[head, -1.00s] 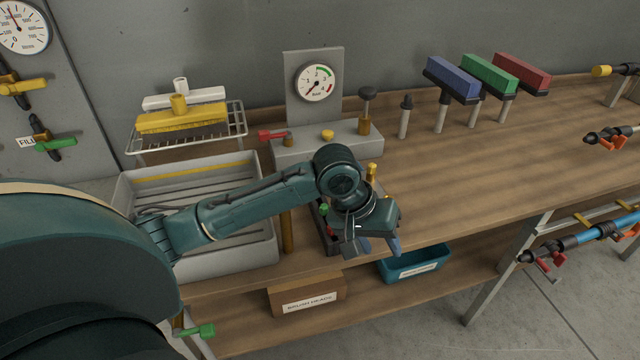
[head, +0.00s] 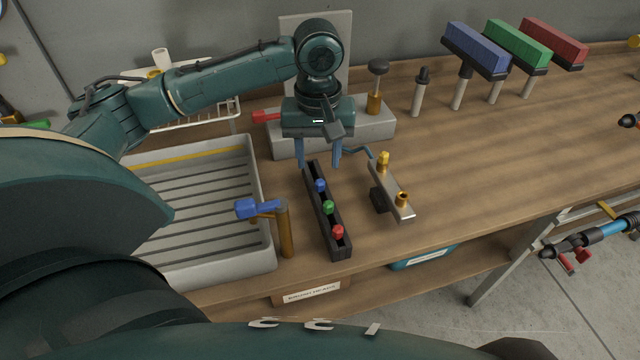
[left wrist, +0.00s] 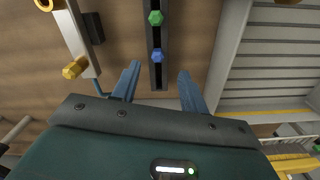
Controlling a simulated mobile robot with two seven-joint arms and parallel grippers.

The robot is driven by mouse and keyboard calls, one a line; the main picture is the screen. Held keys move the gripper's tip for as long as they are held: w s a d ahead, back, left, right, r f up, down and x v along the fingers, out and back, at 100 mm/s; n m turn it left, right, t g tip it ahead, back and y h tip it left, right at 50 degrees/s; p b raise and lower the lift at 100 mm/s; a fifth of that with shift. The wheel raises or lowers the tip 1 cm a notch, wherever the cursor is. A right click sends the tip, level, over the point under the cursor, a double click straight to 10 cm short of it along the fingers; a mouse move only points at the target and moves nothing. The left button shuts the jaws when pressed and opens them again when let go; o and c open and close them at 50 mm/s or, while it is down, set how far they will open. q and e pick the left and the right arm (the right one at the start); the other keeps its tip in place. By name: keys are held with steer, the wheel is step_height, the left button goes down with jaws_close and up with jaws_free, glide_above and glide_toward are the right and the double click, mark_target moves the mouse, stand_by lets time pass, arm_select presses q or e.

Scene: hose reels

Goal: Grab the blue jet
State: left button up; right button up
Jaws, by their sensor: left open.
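The blue jet (head: 320,185) is a small blue piece in the far part of a narrow black rack (head: 341,243) on the bench. It also shows in the left wrist view (left wrist: 157,57). A green jet (head: 328,207) and a red jet (head: 338,232) sit in the same rack, nearer the bench's front edge. My left gripper (head: 319,162) is open and empty, fingers pointing down, near the rack's far end. In the left wrist view its fingertips (left wrist: 158,72) lie either side of the rack, with the blue jet just beyond them. My right gripper is out of view.
A metal bar with brass fittings (head: 393,195) stands right of the rack. A brass post with a blue lever (head: 285,230) and a grey slatted tray (head: 262,195) are to the left. The gauge stand (head: 378,128) is behind.

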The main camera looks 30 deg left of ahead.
mark_target(320, 181)
arm_select(q)
steer(key=shift+w+f, duration=0.2)
steer(key=shift+f, duration=2.75)
steer(key=shift+c, duration=0.5)
jaws_close()
